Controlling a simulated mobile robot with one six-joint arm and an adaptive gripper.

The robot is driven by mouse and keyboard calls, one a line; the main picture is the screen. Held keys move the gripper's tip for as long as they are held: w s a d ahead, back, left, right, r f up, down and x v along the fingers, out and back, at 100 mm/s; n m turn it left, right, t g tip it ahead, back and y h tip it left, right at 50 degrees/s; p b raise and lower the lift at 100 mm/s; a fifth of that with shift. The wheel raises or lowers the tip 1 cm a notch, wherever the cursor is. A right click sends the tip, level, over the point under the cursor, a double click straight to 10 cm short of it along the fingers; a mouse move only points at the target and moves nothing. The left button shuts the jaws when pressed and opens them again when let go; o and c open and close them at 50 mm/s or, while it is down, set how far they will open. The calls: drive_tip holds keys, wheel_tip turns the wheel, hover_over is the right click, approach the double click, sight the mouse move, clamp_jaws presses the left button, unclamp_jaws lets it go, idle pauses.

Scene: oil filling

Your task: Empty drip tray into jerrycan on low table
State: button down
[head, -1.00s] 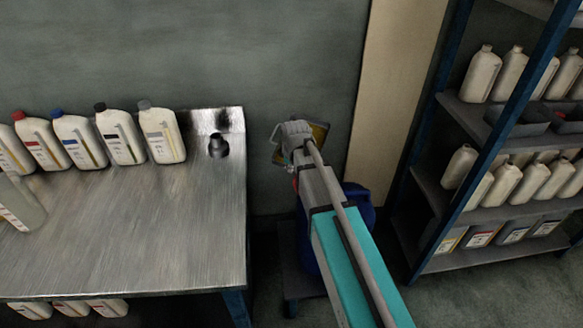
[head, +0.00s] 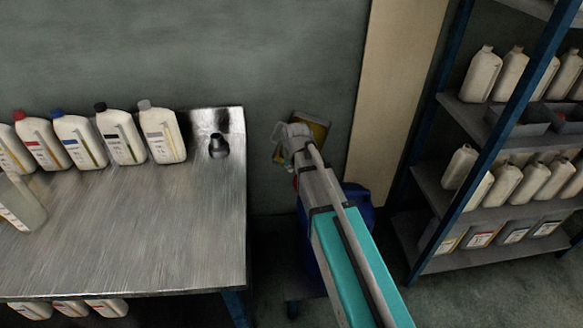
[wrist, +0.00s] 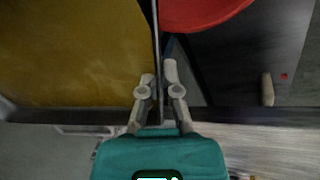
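My gripper (wrist: 160,88) is shut on the thin rim of the drip tray. In the wrist view the tray's amber-yellow inside (wrist: 75,50) fills the upper left; whether this is oil or the tray's own colour is unclear. In the head view the tray (head: 316,124) shows as a tilted yellow panel behind my gripper (head: 290,140), near the wall. A blue container (head: 358,203), likely the jerrycan, stands below, mostly hidden by my arm. A red round funnel-like piece (wrist: 205,10) is right of the tray rim in the wrist view; its join to the container is hidden.
A metal table (head: 140,225) stands left, with several white bottles (head: 118,137) and a small dark vessel (head: 218,146). A shelf rack (head: 465,200) with bottles stands right. A pale panel (head: 395,90) leans on the wall. The low table is mostly hidden.

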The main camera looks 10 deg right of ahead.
drive_tip(key=shift+r+t, duration=0.2)
drive_tip(key=shift+t, duration=0.4)
drive_tip(key=shift+s+t+b, duration=0.2)
drive_tip(key=shift+t+b, duration=0.1)
drive_tip(key=shift+t, duration=0.1)
idle(0.6)
drive_tip(key=shift+r+t, duration=0.2)
drive_tip(key=shift+t, duration=0.2)
drive_tip(key=shift+r+t+b, duration=0.15)
drive_tip(key=shift+t+b, duration=0.15)
drive_tip(key=shift+s+t+y+b, duration=0.2)
drive_tip(key=shift+t+y+b, duration=0.1)
drive_tip(key=shift+t+b, duration=0.2)
idle(0.8)
drive_tip(key=shift+r+t+b, duration=0.3)
drive_tip(key=shift+t+b, duration=0.1)
drive_tip(key=shift+t, duration=0.2)
drive_tip(key=shift+s+d+t+b, duration=0.1)
drive_tip(key=shift+s+t+b, duration=0.1)
drive_tip(key=shift+t+b, duration=0.35)
idle(1.0)
drive_tip(key=shift+s+r+t+b, duration=0.1)
drive_tip(key=shift+r+t+b, duration=0.2)
drive_tip(key=shift+t+b, duration=0.3)
idle(0.3)
